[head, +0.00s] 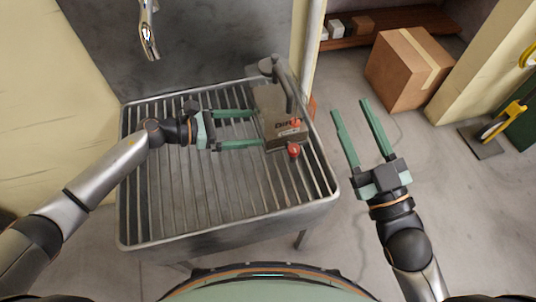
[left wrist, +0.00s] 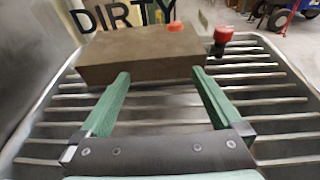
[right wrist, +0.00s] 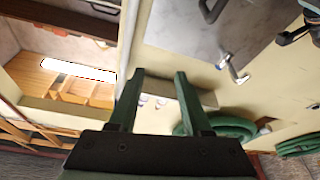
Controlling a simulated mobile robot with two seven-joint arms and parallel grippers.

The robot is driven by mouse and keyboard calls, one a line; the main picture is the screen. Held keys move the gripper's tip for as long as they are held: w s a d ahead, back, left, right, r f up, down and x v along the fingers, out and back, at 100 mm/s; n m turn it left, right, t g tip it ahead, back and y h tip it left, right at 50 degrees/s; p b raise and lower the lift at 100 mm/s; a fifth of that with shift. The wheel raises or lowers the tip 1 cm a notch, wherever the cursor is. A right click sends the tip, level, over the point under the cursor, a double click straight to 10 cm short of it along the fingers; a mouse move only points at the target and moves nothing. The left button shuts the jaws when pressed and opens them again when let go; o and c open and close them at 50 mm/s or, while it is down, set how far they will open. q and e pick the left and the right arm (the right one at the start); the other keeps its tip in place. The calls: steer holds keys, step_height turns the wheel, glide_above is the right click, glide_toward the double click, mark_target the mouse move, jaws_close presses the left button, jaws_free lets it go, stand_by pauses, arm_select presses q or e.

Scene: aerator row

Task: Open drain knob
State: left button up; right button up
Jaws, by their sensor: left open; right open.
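A brown-grey tank (head: 272,107) lettered "DIRTY" stands on the slatted metal rack at its right side. A red knob (head: 293,150) sticks out low at its front; it also shows in the left wrist view (left wrist: 223,35), right of the tank body (left wrist: 140,55). My left gripper (head: 257,128) is open and empty, its fingers pointing right at the tank's left side. In the left wrist view the knob lies beyond the right fingertip, not between the fingers. Whether the fingertips touch the tank I cannot tell. My right gripper (head: 349,106) is open and empty, right of the rack.
The slatted rack (head: 160,215) is bare to the left and front of the tank. A tap (head: 149,38) hangs over its back left. A cardboard box (head: 408,70) stands on the floor at the back right, with a yellow-handled tool (head: 503,118) farther right.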

arm_select(q)
steer(key=shift+x, duration=0.85)
arm_select(e)
steer(key=shift+s+a+r+n+t+y, duration=0.1)
steer(key=shift+s+r+n+t+y, duration=0.15)
steer(key=shift+r, duration=0.3)
steer(key=shift+s+r+n+t+y, duration=0.2)
steer(key=shift+r+y, duration=0.1)
steer(key=shift+r, duration=0.25)
steer(key=shift+s+a+r+n+t+y, duration=0.15)
steer(key=shift+r+n+y, duration=0.1)
steer(key=shift+r, duration=0.3)
steer(key=shift+d, duration=0.1)
arm_select(q)
jaws_close()
steer(key=c, duration=1.6)
jaws_free()
jaws_free()
arm_select(e)
steer(key=shift+o, duration=0.3)
